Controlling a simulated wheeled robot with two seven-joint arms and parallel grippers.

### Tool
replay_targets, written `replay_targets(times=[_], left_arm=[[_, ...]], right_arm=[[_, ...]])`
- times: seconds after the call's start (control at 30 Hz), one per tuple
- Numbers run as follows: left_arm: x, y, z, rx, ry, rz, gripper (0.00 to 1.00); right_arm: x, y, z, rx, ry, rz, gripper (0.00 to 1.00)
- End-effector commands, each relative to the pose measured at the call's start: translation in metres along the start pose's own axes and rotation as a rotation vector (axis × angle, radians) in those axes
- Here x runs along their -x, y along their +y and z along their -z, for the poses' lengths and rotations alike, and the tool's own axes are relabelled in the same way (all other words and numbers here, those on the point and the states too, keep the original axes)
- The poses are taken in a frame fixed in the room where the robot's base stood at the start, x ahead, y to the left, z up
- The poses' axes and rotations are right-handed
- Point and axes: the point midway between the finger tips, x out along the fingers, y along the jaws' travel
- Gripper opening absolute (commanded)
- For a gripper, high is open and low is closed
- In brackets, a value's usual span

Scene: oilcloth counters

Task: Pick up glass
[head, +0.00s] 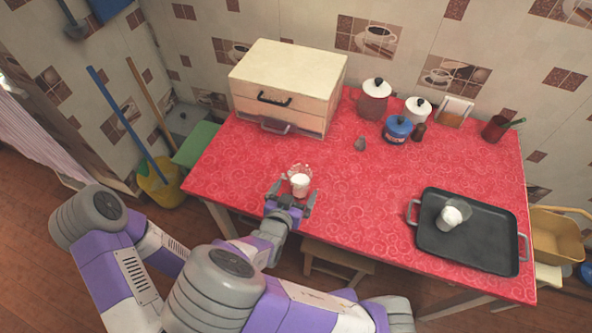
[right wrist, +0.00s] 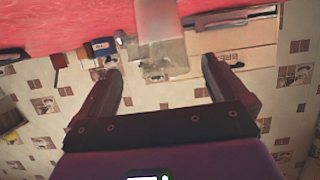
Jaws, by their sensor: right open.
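A clear glass with white contents (head: 300,183) stands upright near the front edge of the red-covered table (head: 350,215). My right gripper (head: 291,194) is open just in front of it, fingers on either side of its near part. In the right wrist view, the glass (right wrist: 162,40) appears upside down between and just beyond the open fingertips (right wrist: 161,68); I cannot tell whether they touch it. A second cup-like vessel with white contents (head: 453,215) stands on the black tray (head: 470,250). My left gripper is out of view.
A cream bread box (head: 285,85) stands behind the glass. Lidded pots (head: 374,100), a blue jar (head: 397,130) and a dark red cup (head: 495,128) line the back. A small grey item (head: 360,144) lies mid-table. The table between glass and tray is clear.

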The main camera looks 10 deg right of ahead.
Motion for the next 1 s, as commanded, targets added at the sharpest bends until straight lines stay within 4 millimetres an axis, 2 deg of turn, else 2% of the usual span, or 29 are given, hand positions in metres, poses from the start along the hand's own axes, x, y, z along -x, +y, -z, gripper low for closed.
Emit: replay_targets(times=[0.5, 0.8, 0.87, 1.0], left_arm=[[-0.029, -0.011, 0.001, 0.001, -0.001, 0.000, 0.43], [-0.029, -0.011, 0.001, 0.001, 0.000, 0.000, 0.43], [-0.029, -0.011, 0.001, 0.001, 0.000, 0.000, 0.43], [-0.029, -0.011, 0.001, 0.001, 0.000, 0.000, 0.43]], right_arm=[[-0.067, -0.007, -0.001, 0.001, -0.001, -0.002, 1.00], [-0.071, -0.007, 0.001, 0.002, -0.002, -0.001, 1.00], [-0.071, -0.007, 0.001, 0.002, -0.002, -0.001, 0.92], [-0.071, -0.007, 0.001, 0.002, -0.002, -0.001, 0.71]])
